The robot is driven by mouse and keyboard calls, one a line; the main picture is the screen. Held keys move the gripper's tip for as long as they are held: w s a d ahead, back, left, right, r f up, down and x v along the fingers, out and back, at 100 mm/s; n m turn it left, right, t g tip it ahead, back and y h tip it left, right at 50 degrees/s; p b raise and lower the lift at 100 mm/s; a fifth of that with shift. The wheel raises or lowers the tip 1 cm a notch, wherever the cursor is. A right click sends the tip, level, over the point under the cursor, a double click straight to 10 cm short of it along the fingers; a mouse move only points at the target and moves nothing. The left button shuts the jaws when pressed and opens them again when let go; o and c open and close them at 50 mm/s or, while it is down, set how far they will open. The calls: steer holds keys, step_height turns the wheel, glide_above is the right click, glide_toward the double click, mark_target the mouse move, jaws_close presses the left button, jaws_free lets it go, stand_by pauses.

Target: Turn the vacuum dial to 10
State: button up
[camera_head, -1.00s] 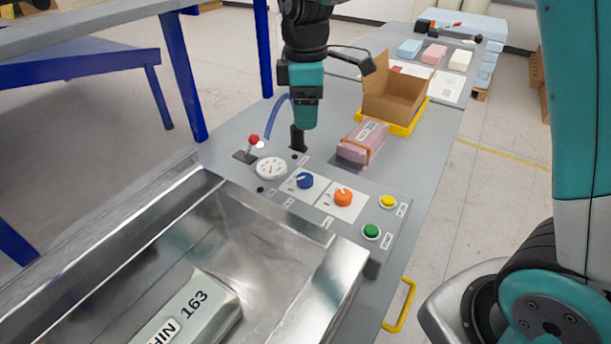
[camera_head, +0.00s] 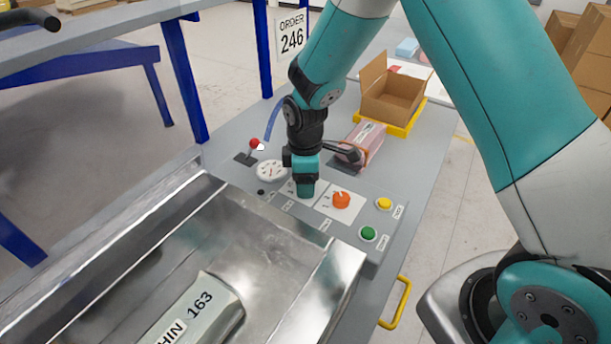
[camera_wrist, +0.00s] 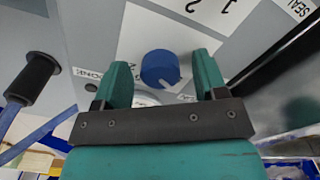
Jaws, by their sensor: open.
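The blue dial (camera_wrist: 160,68) shows in the wrist view on a white plate, between my two open fingers, with a gap to each. Its white pointer mark points down and right in that view. In the head view my gripper (camera_head: 306,190) points down over this dial and hides it. I cannot tell whether the fingertips are around the dial or just above it. The orange dial (camera_head: 341,200) sits to the right on its own white plate. The small labels are too unclear to tell which dial is vacuum.
A round white gauge (camera_head: 270,171) and a red-knobbed lever (camera_head: 254,144) are to the left. Yellow (camera_head: 384,204) and green (camera_head: 368,233) buttons are to the right. A pink strapped bundle (camera_head: 362,146) lies behind, near an open cardboard box (camera_head: 392,92). A metal tray (camera_head: 270,255) is in front.

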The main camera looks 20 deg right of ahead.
steer(key=shift+c, duration=0.5)
steer(key=c, duration=0.8)
steer(key=shift+c, duration=0.2)
steer(key=shift+m, duration=0.3)
steer(key=m, duration=0.3)
steer(key=shift+m+b, duration=0.3)
steer(key=shift+b, duration=0.05)
steer(key=shift+m, duration=1.8)
steer(key=o, duration=0.9)
